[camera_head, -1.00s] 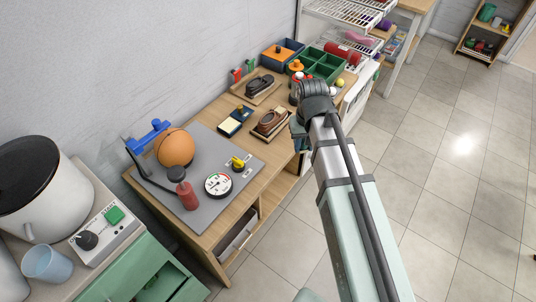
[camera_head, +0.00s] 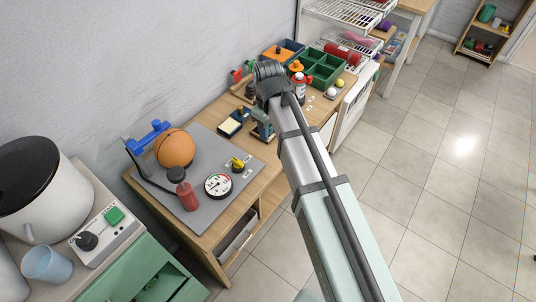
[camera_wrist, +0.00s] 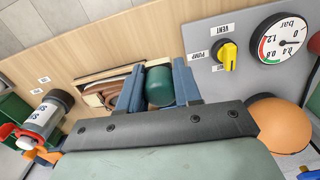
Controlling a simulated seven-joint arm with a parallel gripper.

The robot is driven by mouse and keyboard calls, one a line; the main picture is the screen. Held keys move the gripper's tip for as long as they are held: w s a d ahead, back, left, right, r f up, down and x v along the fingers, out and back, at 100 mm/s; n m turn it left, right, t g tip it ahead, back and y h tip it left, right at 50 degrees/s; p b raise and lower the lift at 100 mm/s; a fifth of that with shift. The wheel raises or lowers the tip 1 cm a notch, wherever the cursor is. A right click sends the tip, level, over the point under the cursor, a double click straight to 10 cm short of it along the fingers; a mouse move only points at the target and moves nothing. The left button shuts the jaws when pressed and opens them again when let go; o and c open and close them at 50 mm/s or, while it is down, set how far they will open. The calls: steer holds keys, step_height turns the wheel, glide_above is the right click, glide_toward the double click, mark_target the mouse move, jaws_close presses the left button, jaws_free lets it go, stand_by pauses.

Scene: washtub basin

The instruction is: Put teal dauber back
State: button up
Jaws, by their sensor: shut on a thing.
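The teal dauber (camera_wrist: 159,86) shows as a rounded dark teal piece in the wrist view. My gripper (camera_wrist: 157,90) is shut on it, with one blue finger on each side. In the head view my gripper (camera_head: 262,128) is above the wooden bench, right of a small dark box with a cream top (camera_head: 231,124). A brown shoe (camera_wrist: 106,91) on a wooden tray lies beside and partly behind the left finger in the wrist view. The dauber's lower end is hidden, and I cannot tell whether it touches anything.
A labelled bottle (camera_head: 300,88) and green divided tray (camera_head: 321,67) stand further back. The wall borders the bench's left side.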

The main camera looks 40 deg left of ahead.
mark_target(269, 156)
steer(key=shift+f, duration=4.95)
steer(key=shift+f, duration=0.15)
steer(key=o, duration=0.7)
step_height(269, 156, up, 12)
steer(key=shift+a+r, duration=0.1)
steer(key=shift+r, duration=0.05)
